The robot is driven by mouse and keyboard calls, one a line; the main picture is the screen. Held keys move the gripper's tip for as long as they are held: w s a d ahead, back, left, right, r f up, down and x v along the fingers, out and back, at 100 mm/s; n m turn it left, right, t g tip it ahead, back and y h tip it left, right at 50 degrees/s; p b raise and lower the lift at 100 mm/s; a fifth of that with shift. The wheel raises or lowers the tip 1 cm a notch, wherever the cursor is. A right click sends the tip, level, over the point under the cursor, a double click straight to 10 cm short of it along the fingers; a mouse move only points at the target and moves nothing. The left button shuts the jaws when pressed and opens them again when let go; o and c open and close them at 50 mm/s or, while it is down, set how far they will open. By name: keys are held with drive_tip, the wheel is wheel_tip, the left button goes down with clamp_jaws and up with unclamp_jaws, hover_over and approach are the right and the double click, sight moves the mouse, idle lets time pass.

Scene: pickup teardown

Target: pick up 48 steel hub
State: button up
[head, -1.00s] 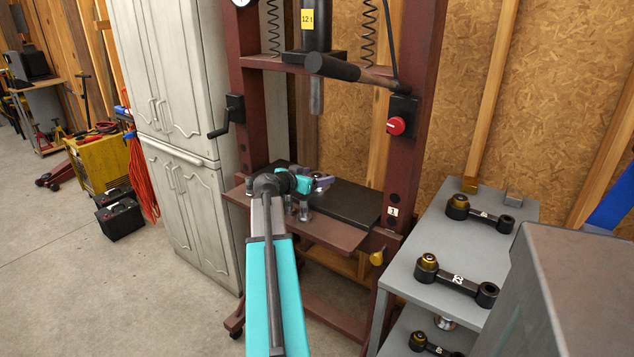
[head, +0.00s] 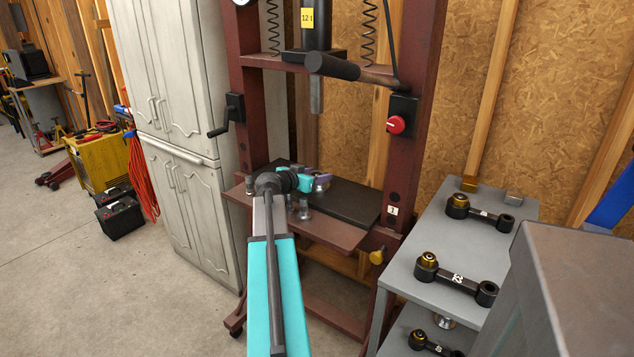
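Small steel cylindrical pieces stand on the press bed. One with a wider base (head: 304,209) is just right of my arm. No number 48 can be read on them, so I cannot tell which is the steel hub. My gripper (head: 322,183) is over the press bed, behind and slightly right of these pieces. It is small and partly hidden by my wrist, and I cannot see whether its fingers are apart or hold anything.
The dark red press frame (head: 399,160) stands around the bed, with its ram (head: 316,97) above. A black plate (head: 345,200) covers the bed's right part. A grey shelf (head: 400,290) at right holds black arms with brass bushings. A white cabinet (head: 185,120) stands left.

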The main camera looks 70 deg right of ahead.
sight(317, 174)
drive_tip(key=shift+r, duration=0.1)
clamp_jaws()
drive_tip(key=shift+r, duration=0.1)
wheel_tip(317, 174, up, 10)
idle(0.6)
idle(0.6)
